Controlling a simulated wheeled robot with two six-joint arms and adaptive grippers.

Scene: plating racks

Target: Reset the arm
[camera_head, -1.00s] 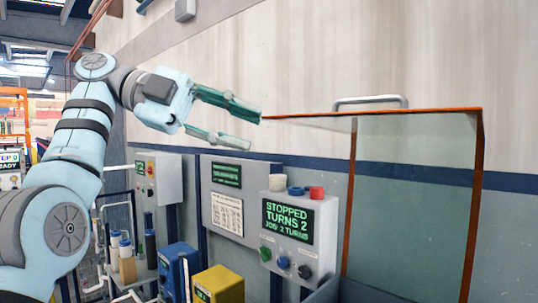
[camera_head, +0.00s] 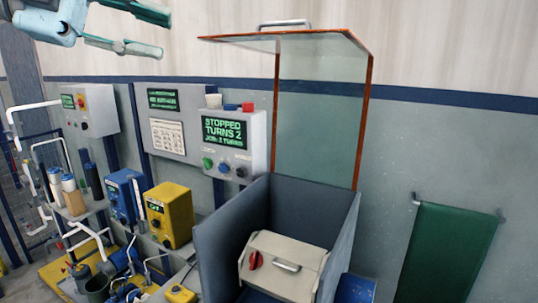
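My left gripper (camera_head: 146,30) is at the top left of the head view, with its two green fingers spread apart and nothing between them. It is up in front of the pale wall, above and left of the control box (camera_head: 254,140). Only the wrist and fingers of the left arm show; the rest is cut off by the frame. My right gripper is not in view.
A raised clear cover with orange edges (camera_head: 366,110) stands over a grey bin (camera_head: 228,240) holding a white box with a red knob (camera_head: 290,285). The control box screen reads "STOPPED TURNS 2". A yellow box (camera_head: 170,215) and blue box (camera_head: 122,195) stand left. A green cloth (camera_head: 445,255) hangs right.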

